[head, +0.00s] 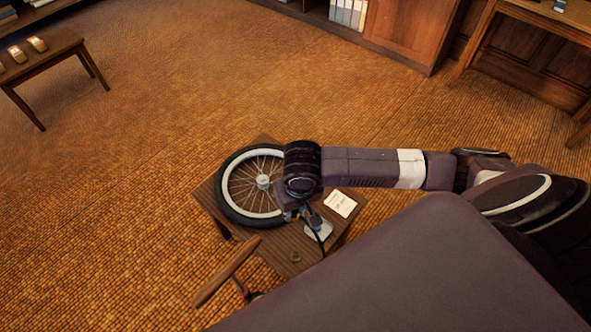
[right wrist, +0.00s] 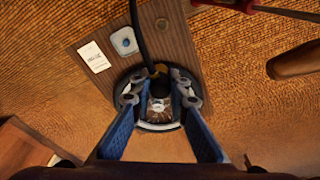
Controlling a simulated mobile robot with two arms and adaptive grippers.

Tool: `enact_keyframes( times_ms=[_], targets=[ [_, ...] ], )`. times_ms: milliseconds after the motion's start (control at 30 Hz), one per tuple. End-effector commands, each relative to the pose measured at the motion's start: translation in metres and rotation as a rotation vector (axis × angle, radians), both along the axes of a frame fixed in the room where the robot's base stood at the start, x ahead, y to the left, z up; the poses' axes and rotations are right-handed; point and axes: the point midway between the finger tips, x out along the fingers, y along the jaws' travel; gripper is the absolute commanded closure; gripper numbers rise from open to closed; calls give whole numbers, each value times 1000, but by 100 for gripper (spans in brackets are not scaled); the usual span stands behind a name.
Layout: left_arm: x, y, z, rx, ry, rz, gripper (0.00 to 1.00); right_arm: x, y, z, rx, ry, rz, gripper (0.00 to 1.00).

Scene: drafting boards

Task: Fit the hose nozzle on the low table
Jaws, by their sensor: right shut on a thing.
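The low table (head: 283,252) is of dark wood. A spoked wheel (head: 221,186) with a black tyre and pale rim lies flat on its left part. My right gripper (head: 291,214) is over the wheel's near right side; its fingertips are mostly hidden in the head view. In the right wrist view my right gripper (right wrist: 161,93) is shut on the dark nozzle (right wrist: 160,84), with a brass-coloured bit beside it. A black hose (right wrist: 138,24) runs from it. The wheel shows behind the fingers; whether the nozzle touches a valve, I cannot tell. My left gripper is not in view.
A printed card (head: 341,204), a grey-blue block (head: 319,231) and a small round piece (head: 295,256) lie on the table. A bench (head: 50,50) is at far left. Open carpet (head: 130,150) lies left of the table.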

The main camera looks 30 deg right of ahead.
Motion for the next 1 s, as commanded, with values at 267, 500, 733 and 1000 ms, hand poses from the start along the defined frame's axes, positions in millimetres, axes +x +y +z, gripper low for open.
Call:
enact_keyframes(
  times_ms=[267, 500, 733, 1000],
  targets=[
    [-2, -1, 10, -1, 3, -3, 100, -13, 5, 1, 0, 0, 0, 100],
    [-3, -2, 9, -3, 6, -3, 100, -13, 5, 0, 1, 0, 0, 100],
    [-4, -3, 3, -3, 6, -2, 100, -13, 6, -14, 1, 1, 0, 100],
    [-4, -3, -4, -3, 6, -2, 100, -13, 5, -36, 0, 1, -1, 100]
  ],
)
